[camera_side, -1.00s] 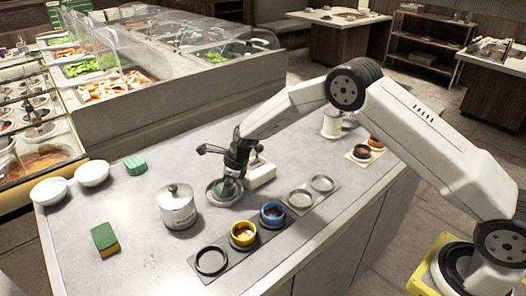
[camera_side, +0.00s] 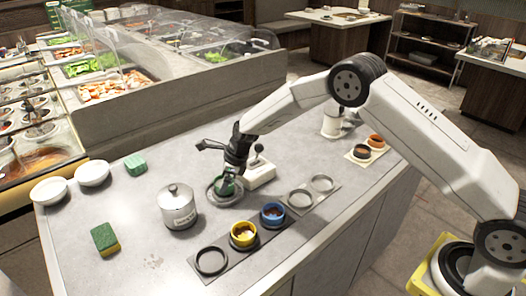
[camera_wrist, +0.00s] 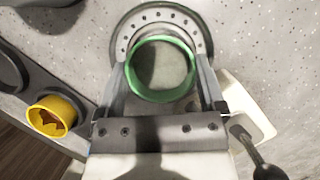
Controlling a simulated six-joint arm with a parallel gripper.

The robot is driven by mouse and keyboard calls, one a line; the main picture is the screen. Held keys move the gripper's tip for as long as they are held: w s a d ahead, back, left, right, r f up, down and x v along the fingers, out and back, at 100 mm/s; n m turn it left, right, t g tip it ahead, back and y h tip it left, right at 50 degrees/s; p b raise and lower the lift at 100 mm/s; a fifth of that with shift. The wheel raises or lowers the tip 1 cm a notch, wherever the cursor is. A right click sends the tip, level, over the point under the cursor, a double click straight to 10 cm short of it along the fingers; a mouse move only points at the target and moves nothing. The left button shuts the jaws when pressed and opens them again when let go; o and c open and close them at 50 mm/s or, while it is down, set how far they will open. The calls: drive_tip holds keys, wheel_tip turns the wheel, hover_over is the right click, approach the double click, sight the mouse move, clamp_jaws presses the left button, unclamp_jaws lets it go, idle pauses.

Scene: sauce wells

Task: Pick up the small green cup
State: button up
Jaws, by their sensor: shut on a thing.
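The small green cup (camera_side: 227,188) is between the fingers of my gripper (camera_side: 229,180), at the round grey dish (camera_side: 213,201) on the counter. In the wrist view the green cup (camera_wrist: 188,78) shows its round rim and empty-looking inside, with one finger of my gripper (camera_wrist: 160,80) against each side. My gripper is shut on it. The grey dish (camera_wrist: 124,28), with dots around its rim, shows behind the cup. The cup looks upright. I cannot tell for sure whether its base is clear of the dish.
A white block with a lever (camera_side: 262,175) stands close right of the dish. A lidded metal pot (camera_side: 178,207) stands left. A grey rack (camera_side: 228,262) with yellow (camera_side: 243,235) and blue (camera_side: 272,215) cups lies in front. A sponge (camera_side: 105,240) and white bowls (camera_side: 49,191) are farther left.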

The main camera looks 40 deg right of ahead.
sight(231, 185)
wheel_tip(231, 185, up, 9)
drive_tip(key=shift+f, duration=0.15)
idle(0.9)
drive_tip(key=s+n+g+h, duration=0.1)
drive_tip(key=n+g, duration=0.1)
drive_tip(key=n, duration=0.7)
drive_tip(key=f+n+g+h, duration=0.1)
drive_tip(key=n+g, duration=0.2)
drive_tip(key=n, duration=0.6)
drive_tip(key=s+f+n+g+h, duration=0.1)
drive_tip(key=n+g+h, duration=0.1)
drive_tip(key=n, duration=0.7)
drive_tip(key=shift+s+d+n+g, duration=0.1)
drive_tip(key=shift+s+n+g, duration=0.2)
drive_tip(key=shift+s, duration=0.05)
wheel_tip(231, 185, down, 2)
drive_tip(key=shift+w+a+r+t+y, duration=0.1)
drive_tip(key=shift+w+a+r+t, duration=0.05)
drive_tip(key=shift+w+t, duration=0.85)
drive_tip(key=shift+w+a+r+t+y, duration=0.1)
drive_tip(key=shift+w+a+r+t, duration=0.1)
drive_tip(key=shift+w+t, duration=0.8)
drive_tip(key=shift+w+a+r+t+y, duration=0.15)
drive_tip(key=shift+w+t, duration=0.55)
drive_tip(key=shift+w, duration=0.5)
drive_tip(key=shift+t, duration=0.3)
